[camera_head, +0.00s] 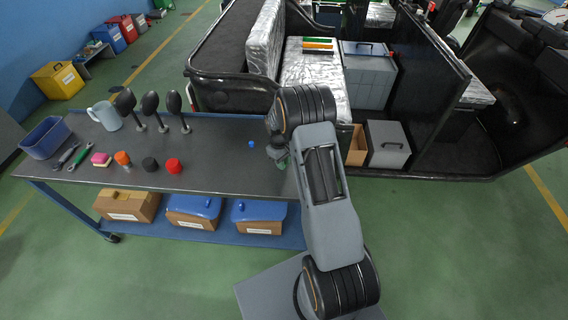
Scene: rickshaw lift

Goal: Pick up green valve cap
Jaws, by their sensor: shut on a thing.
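My gripper (279,153) is at the right end of the dark tabletop, partly hidden behind my own arm. It is shut on the green valve cap (282,164), of which only a small green patch shows below the fingers. Whether the cap touches the tabletop cannot be told. A small blue cap (251,144) stands on the table just left of my gripper, apart from it.
The workbench (215,160) also holds a blue bin (45,138), a mug (104,115), several dark upright mirrors (150,104), tools, and a red cap (173,166). The middle of the tabletop is clear. The rickshaw (240,95) stands behind the bench.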

